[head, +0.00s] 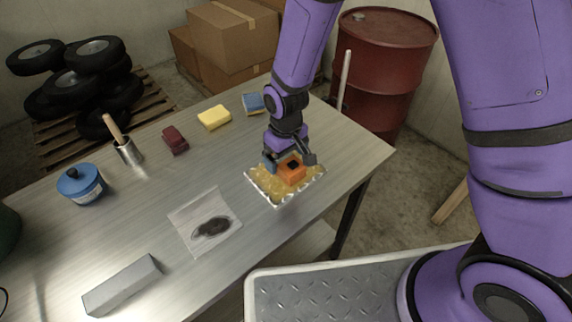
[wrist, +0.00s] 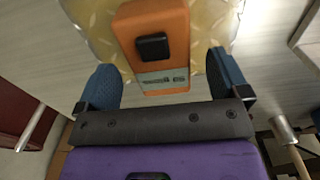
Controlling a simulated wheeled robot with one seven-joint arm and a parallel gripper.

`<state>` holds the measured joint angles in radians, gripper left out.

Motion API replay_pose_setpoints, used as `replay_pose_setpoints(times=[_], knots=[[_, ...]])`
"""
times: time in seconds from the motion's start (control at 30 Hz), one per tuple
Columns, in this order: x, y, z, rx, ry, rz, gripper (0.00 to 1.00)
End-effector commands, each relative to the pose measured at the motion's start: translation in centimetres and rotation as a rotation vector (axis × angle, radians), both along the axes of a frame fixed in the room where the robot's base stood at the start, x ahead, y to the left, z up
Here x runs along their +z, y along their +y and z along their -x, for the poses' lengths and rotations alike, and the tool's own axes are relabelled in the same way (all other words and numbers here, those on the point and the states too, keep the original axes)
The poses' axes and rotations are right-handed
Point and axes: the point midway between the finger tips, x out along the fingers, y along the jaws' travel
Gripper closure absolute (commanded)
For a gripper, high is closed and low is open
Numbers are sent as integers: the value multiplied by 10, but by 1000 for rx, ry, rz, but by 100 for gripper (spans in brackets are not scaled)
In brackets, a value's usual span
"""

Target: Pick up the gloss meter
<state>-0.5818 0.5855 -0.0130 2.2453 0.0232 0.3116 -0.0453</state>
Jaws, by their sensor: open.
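The gloss meter appears to be the orange block with a black square on top and a small grey label. It lies on a yellowish patterned sheet (head: 260,186) with a pale edge, near the right end of the metal table. In the head view the gloss meter (head: 291,172) is partly hidden by my gripper (head: 290,160). In the wrist view the gloss meter (wrist: 153,50) shows between the two blue fingertips of my gripper (wrist: 160,66). The fingers are open, with a visible gap on each side of its near end.
On the table are a yellow sponge (head: 214,118), a blue sponge (head: 253,103), a dark red block (head: 175,140), a metal cup with a wooden handle (head: 128,152), a blue-lidded tin (head: 82,185), a stained sheet (head: 195,220) and a grey bar (head: 122,287). A red drum (head: 385,60) stands behind.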

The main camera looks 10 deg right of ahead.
Motion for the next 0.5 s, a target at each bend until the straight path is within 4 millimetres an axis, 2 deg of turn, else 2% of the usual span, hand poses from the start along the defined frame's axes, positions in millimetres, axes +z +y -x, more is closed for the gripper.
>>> replay_pose_setpoints(times=[0.03,0.2,0.43,0.47,0.5], knots=[[-7,0,0,0,2,2,6],[-20,0,0,0,0,0,6],[-21,0,0,0,-1,-1,6],[-21,0,-1,0,-1,-1,9],[-21,0,0,0,-1,-1,18]])
